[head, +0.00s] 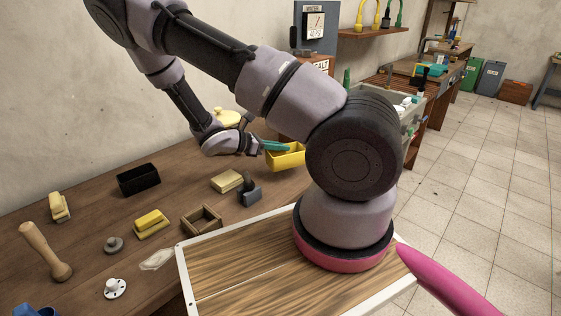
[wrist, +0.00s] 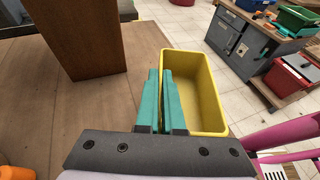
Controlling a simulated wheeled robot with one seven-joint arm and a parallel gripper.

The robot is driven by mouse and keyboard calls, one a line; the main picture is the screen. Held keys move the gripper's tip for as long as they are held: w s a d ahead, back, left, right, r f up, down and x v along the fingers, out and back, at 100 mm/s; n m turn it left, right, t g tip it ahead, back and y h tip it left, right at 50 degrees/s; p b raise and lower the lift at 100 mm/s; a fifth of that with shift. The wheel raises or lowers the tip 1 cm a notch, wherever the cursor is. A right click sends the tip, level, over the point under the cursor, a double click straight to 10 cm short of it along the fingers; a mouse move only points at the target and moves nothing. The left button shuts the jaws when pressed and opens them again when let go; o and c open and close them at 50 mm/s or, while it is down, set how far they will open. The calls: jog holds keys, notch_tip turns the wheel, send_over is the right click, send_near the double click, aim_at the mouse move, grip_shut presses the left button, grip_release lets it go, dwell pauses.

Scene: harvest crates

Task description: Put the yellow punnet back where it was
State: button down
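The yellow punnet (head: 287,162) is an open rectangular box near the far right end of the wooden table in the head view, partly hidden by my arm. In the wrist view, the punnet (wrist: 212,85) is to the right of the fingers and overlaps the table's edge, with floor beyond it. My gripper (head: 284,147) has teal fingers at the punnet's rim. In the wrist view, the gripper (wrist: 166,72) has its fingers close together, one on each side of the punnet's near long wall, pinching it. Whether the punnet's base touches the table is hidden.
A black box (head: 138,180), a wooden tray (head: 201,219), a yellow-tan block (head: 227,181) and a mallet (head: 46,252) are on the table (head: 95,205). A tall brown block (wrist: 75,40) stands left of the fingers. Tiled floor (head: 470,200) lies to the right.

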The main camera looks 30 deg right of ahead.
jog(key=shift+f, duration=2.35)
jog(key=c, duration=1.1)
grip_release()
jog(key=shift+f, duration=0.1)
jog(key=shift+o, duration=0.2)
jog(key=v, duration=1.2)
jog(key=shift+r, duration=0.2)
jog(key=s+r+m+t+y, duration=0.2)
jog(key=s+r+m+y, duration=0.3)
jog(key=r, duration=0.7)
jog(key=s+r+m+t+y, duration=0.3)
jog(key=s+r+m+y, duration=0.2)
jog(key=r+m, duration=0.4)
jog(key=s+a+r+m+t+y, duration=0.1)
jog(key=s+r+m+t+y, duration=0.2)
jog(key=r, duration=1.4)
jog(key=s+m+y, duration=0.3)
jog(key=s+m, duration=0.1)
jog(key=shift+r+m, duration=0.15)
jog(key=shift+m, duration=0.15)
